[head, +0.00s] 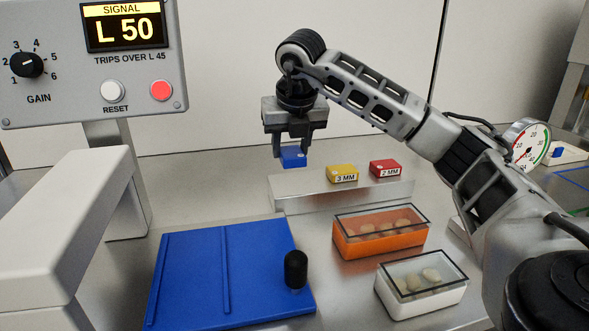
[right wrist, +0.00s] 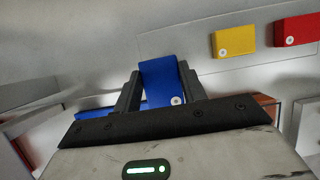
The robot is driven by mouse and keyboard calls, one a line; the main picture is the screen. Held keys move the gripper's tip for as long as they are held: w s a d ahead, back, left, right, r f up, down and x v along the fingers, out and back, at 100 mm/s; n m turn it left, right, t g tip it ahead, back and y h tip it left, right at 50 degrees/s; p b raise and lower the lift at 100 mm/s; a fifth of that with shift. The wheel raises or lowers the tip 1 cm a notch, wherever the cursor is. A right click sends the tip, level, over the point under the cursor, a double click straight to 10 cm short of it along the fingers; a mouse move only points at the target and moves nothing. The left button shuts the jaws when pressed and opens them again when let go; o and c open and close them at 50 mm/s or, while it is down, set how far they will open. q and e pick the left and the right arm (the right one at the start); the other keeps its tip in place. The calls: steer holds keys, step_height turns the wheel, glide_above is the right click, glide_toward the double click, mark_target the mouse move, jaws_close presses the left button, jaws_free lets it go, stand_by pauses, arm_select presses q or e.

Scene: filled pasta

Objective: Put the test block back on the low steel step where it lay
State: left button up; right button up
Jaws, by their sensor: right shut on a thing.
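My right gripper (head: 291,150) is shut on a small blue test block (head: 293,160). The right wrist view shows the blue block (right wrist: 160,82) between the two dark fingers. The block is over the left end of the low steel step (head: 300,188), left of the yellow block. I cannot tell whether its underside touches the step. A yellow block marked 3 MM (head: 342,173) and a red block marked 2 MM (head: 385,168) sit on the step. My left gripper is not in view.
A blue ribbed plate (head: 190,270) with a black knob (head: 296,268) lies in front. An orange tray (head: 380,241) and a white tray (head: 420,300), both clear-lidded, stand right of it. A signal panel (head: 60,85) reads L 50. A round gauge (head: 527,145) stands at right.

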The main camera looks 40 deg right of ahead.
mark_target(295, 146)
steer(key=f, duration=0.1)
steer(key=w+d+f, duration=0.1)
steer(key=d+f, duration=0.1)
steer(key=shift+w+d+f, duration=0.2)
steer(key=shift+w, duration=0.1)
steer(key=shift+w+d+f, duration=0.1)
steer(key=shift+d+f, duration=0.05)
steer(key=shift+f, duration=1.6)
steer(key=o, duration=1.1)
steer(key=shift+f, duration=0.1)
steer(key=shift+c, duration=0.2)
steer(key=v, duration=1.2)
